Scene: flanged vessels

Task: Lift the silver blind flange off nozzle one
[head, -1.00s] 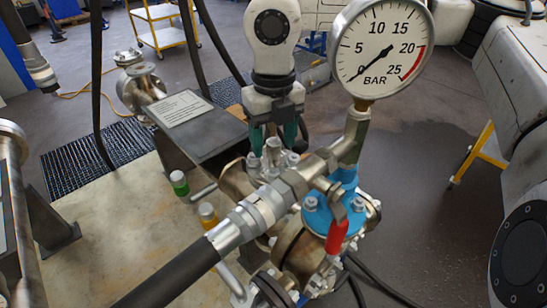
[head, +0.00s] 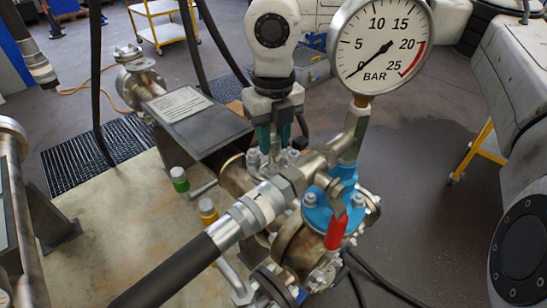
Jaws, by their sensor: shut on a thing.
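My gripper (head: 273,148) with green fingers points down in the middle of the head view. Its fingers are shut on the upright part in the middle of the silver blind flange (head: 268,161). Silver bolts and nuts stand around the fingertips. The flange sits on top of nozzle one; I cannot see a gap under it. The nozzle's lower part is hidden behind the grey hose coupling and pipe (head: 262,205).
A pressure gauge (head: 382,45) rises close to the right of my gripper. A blue flanged valve (head: 322,213) with a red handle (head: 336,230) stands in front right. A dark plate with a label (head: 205,125) lies left.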

